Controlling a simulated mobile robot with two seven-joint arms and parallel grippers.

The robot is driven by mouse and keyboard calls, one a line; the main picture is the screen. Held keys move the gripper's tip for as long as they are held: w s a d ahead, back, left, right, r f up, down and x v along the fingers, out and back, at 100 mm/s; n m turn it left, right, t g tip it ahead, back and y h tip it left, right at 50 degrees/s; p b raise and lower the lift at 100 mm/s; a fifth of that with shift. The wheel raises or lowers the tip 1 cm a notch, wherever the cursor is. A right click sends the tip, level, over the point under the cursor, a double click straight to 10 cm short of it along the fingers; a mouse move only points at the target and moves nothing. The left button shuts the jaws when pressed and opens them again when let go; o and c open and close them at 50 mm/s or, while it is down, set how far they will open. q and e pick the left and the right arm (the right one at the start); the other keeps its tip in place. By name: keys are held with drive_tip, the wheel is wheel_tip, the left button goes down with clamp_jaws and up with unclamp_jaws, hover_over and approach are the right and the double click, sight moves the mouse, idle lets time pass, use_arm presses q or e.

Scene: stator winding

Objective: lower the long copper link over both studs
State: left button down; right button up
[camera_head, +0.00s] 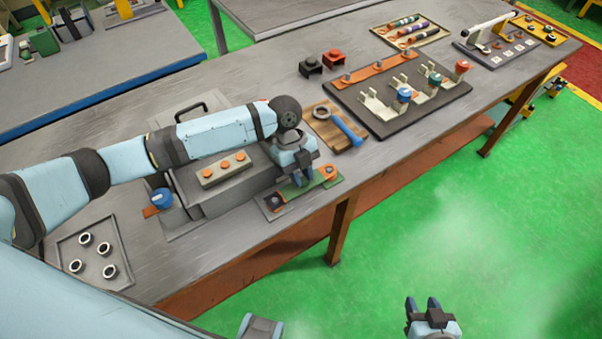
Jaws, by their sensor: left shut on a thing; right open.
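My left gripper (304,181) reaches in from the left and points down at a small grey plate (266,212) near the table's front edge. It is shut on a long link (318,181), which looks green in the middle with a copper-orange end at the right. A dark round stud or nut (275,201) shows at the plate's left end. The fingers hide part of the link, and I cannot tell whether it touches the plate or sits around the studs. My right gripper (424,304) is open and empty, over the green floor at the bottom.
A grey block with a copper-buttoned strip (224,170) stands left of the plate. A blue-handled ring wrench (345,128) lies on a wooden board behind it. A dark switch board (440,98) is further right. A tray with several rings (72,248) is at left.

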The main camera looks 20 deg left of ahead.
use_arm(q)
drive_tip(key=shift+s+d+f, duration=0.1)
drive_tip(key=shift+s+f, duration=0.3)
drive_tip(key=shift+f, duration=0.2)
drive_tip(key=c, duration=0.9)
unclamp_jaws()
drive_tip(key=r+p, duration=0.6)
drive_tip(key=r, duration=0.1)
drive_tip(key=shift+w, duration=0.35)
drive_tip(key=shift+r, duration=0.25)
